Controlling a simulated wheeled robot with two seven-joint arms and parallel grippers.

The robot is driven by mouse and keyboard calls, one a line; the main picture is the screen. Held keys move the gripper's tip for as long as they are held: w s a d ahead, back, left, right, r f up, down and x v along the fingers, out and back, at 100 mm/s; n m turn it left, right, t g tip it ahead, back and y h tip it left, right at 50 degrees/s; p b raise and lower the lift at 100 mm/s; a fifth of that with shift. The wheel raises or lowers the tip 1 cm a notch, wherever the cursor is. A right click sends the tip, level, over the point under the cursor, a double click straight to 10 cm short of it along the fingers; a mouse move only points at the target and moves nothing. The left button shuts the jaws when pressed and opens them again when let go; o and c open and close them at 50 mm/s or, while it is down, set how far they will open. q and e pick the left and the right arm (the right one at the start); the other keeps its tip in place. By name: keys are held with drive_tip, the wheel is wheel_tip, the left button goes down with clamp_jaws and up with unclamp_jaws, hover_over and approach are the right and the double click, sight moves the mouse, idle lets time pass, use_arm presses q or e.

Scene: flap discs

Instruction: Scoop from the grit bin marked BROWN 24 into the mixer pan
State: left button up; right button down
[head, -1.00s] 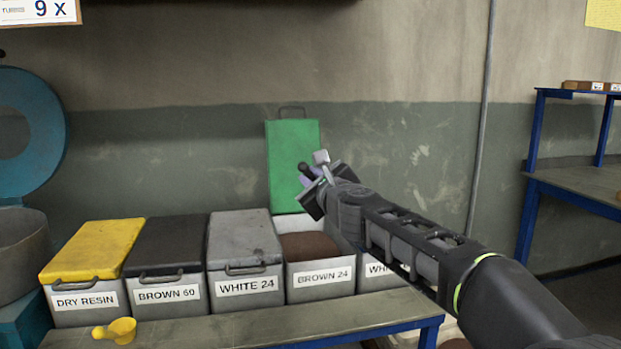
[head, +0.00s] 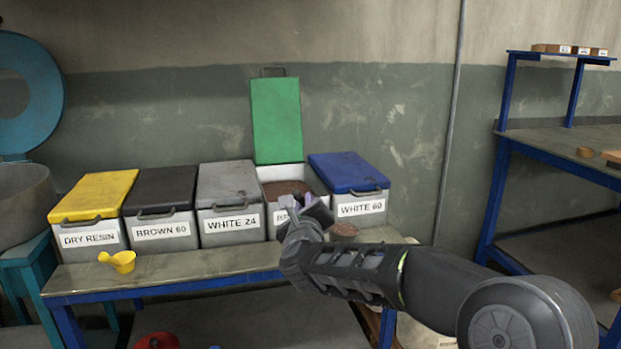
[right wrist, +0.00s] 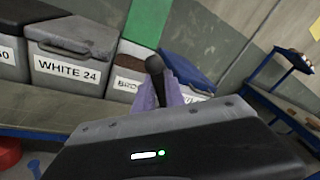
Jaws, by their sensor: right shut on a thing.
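The bin marked BROWN 24 (head: 283,171) stands on the bench with its green lid (head: 290,120) raised and brown grit (head: 286,188) inside. My right gripper (head: 305,207) is in front of it, partly covering its label. It is shut on a black handle (right wrist: 155,68), which shows between the purple finger pads in the right wrist view. A small round bowl of brown grit (head: 343,229) shows just right of the gripper; it looks like the scoop's bowl, but the join is hidden. The grey mixer pan (head: 22,205) is at the far left. My left gripper is out of view.
Shut bins DRY RESIN (head: 92,236), BROWN 60 (head: 165,230) and WHITE 24 (head: 235,222) stand left of the open bin. Shut WHITE 60 (head: 360,209) stands right. A yellow scoop (head: 122,262) lies on the bench (head: 200,271). A blue-framed table (head: 575,141) is at right.

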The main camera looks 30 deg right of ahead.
drive_tip(key=s+a+f+n+t+y+b, duration=0.1)
drive_tip(key=s+a+f+y+b, duration=0.1)
drive_tip(key=a+f, duration=0.8)
drive_tip(key=s+a+f+n+t+y+b, duration=0.1)
drive_tip(key=s+a+f+n+y+b, duration=0.1)
drive_tip(key=a+f, duration=0.9)
drive_tip(key=shift+s+a+b, duration=0.15)
drive_tip(key=shift+a+b, duration=0.4)
drive_tip(key=shift+a, duration=0.6)
